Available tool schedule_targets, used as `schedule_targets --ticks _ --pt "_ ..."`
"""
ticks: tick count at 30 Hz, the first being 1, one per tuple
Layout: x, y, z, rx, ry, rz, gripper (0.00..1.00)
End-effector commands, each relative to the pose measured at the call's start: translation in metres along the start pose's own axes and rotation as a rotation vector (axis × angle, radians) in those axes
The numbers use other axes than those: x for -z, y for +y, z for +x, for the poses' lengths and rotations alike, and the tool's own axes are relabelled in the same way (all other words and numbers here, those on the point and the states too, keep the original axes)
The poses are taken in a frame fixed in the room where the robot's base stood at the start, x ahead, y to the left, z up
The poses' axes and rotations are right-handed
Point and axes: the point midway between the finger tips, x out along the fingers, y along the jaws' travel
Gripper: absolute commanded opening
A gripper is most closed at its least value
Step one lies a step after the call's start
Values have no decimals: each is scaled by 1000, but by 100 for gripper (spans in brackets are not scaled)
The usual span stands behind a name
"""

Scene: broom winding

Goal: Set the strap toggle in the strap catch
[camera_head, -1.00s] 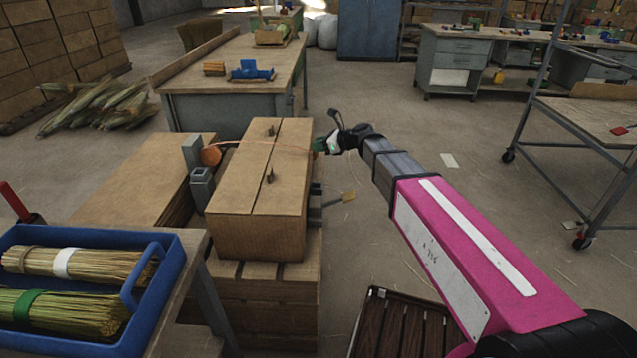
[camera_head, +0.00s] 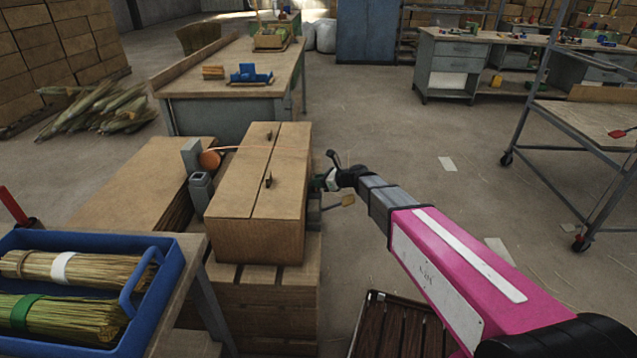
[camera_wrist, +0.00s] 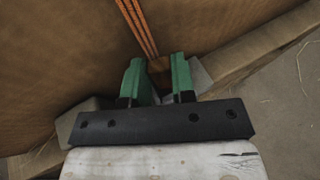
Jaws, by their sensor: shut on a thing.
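The orange strap (camera_head: 226,149) runs from a round orange-brown reel (camera_head: 210,159) at the left of a cardboard carton (camera_head: 255,225) onto its top. In the wrist view the strap (camera_wrist: 137,22) comes down the carton's side to between my gripper's green fingers. My gripper (camera_wrist: 160,77) is shut on a small brown piece (camera_wrist: 160,67), apparently the strap toggle, mostly hidden by the fingers. In the head view my gripper (camera_head: 320,184) is low beside the carton's right side. A grey block, apparently the strap catch (camera_wrist: 200,76), shows just beyond the fingers; whether the toggle touches it I cannot tell.
Two small pegs stand on the carton top. A blue tray (camera_head: 175,262) with broom bundles is at the lower left. A dark slatted crate (camera_head: 400,325) lies below my arm. The floor right of the carton is mostly clear.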

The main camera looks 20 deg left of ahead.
Motion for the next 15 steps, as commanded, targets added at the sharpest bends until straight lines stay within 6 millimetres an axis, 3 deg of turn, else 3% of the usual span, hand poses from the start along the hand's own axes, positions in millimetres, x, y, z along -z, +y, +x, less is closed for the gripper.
schedule_targets --ticks 12,13,15 --pt "6 0 3 1 0 -1 2" --pt "6 0 2 1 0 -2 34" --pt "6 0 2 1 0 -2 50"
